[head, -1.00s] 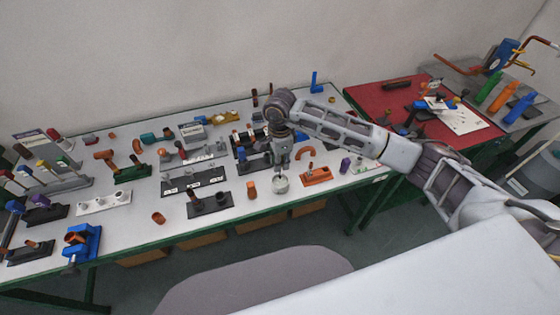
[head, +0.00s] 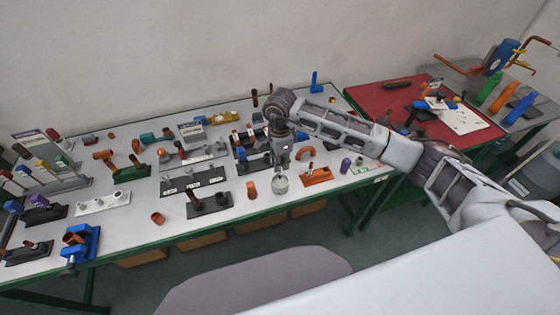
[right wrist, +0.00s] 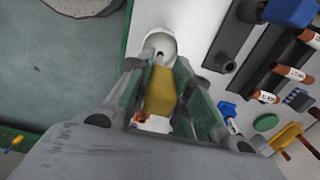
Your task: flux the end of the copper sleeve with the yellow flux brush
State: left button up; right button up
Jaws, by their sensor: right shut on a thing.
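My right gripper (head: 281,168) points down above the small pale round pot (head: 280,185) near the table's front edge. In the right wrist view, the gripper (right wrist: 160,95) is shut on the yellow flux brush (right wrist: 158,92). The brush's far end points at the white mouth of the pot (right wrist: 157,42); I cannot tell whether its tip is inside. Several copper pieces are in the head view: one stands left of the pot (head: 251,189), one lies at the front left (head: 158,218), and one is at the blue vise (head: 75,238). I cannot tell which is the sleeve. My left gripper is not in view.
A black block with posts (head: 208,203) stands left of the pot, and an orange block (head: 316,177) stands to its right. Racks and tools crowd the table behind. A red-topped table (head: 375,97) stands at the back right. Bare tabletop lies at the front left.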

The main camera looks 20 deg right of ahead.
aim_at(280, 174)
jog(key=shift+b, duration=0.3)
dwell(0.6)
jog(key=shift+f+b, duration=1.75)
jog(key=shift+f, duration=0.2)
dwell(0.4)
jog(key=shift+r, duration=0.15)
dwell(0.4)
jog(key=shift+r+p, duration=1.35)
jog(key=shift+r, duration=1.55)
